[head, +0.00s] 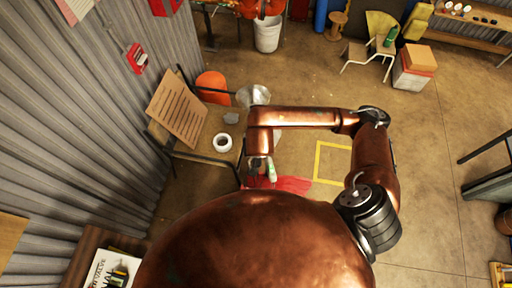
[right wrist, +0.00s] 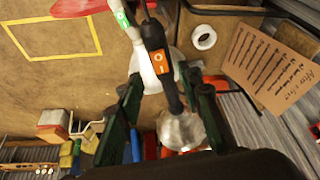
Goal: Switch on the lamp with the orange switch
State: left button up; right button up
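An orange rocker switch (right wrist: 160,62), marked with a line and a circle, sits on a dark stem or housing in the right wrist view. Beside it is a white piece with a green switch (right wrist: 122,18). A silver lamp shade (right wrist: 182,130) lies beyond the switches; a silver shade also shows in the head view (head: 253,95). My right gripper (right wrist: 166,86) is open, its dark fingers on either side of the orange switch's housing. Contact cannot be told. In the head view the right gripper is mostly hidden by my arm. My left gripper is not in view.
A table (head: 190,155) by the corrugated wall holds a white tape roll (head: 222,142) and a leaning text board (head: 178,110). An orange chair (head: 212,86) stands behind. A red patch and yellow square (head: 318,162) mark the floor.

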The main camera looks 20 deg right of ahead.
jog(key=x, duration=0.4)
jog(key=shift+w+f, duration=0.15)
jog(key=shift+f, duration=0.15)
jog(key=shift+w+f, duration=0.1)
jog(key=shift+f, duration=0.15)
jog(key=c, duration=0.6)
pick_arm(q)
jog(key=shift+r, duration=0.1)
pick_arm(e)
grip_shut()
